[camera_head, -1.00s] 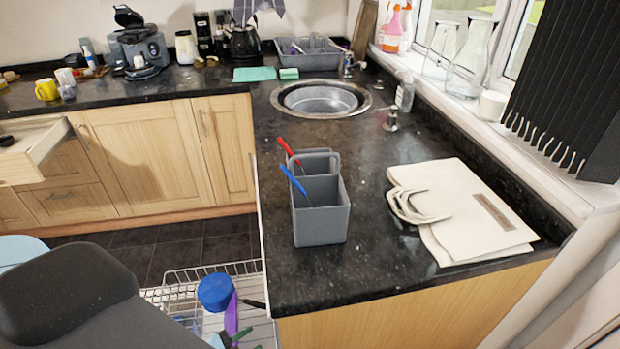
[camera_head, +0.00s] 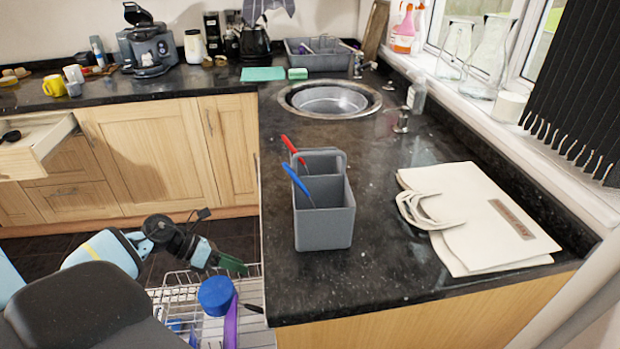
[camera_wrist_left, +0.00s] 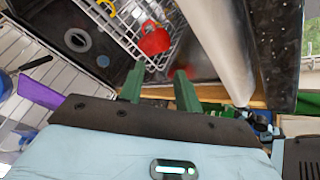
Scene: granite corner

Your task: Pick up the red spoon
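A red-handled utensil (camera_head: 289,145) leans in the rear part of a grey caddy (camera_head: 325,225) on the worktop. Its lower end is hidden inside, so I cannot tell whether it is a spoon. A blue-handled utensil (camera_head: 297,184) leans in the front part. My left gripper (camera_head: 236,264) is to the left of the worktop edge, over the wire rack and apart from the caddy. In the left wrist view its green fingers (camera_wrist_left: 158,87) are apart with nothing between them. My right gripper is not in view.
The wire rack (camera_head: 180,293) holds a blue round item (camera_head: 216,295) and a purple item (camera_head: 231,322). A cream bag (camera_head: 480,220) lies right of the caddy. The sink (camera_head: 330,100) is behind. Worktop between caddy and sink is clear.

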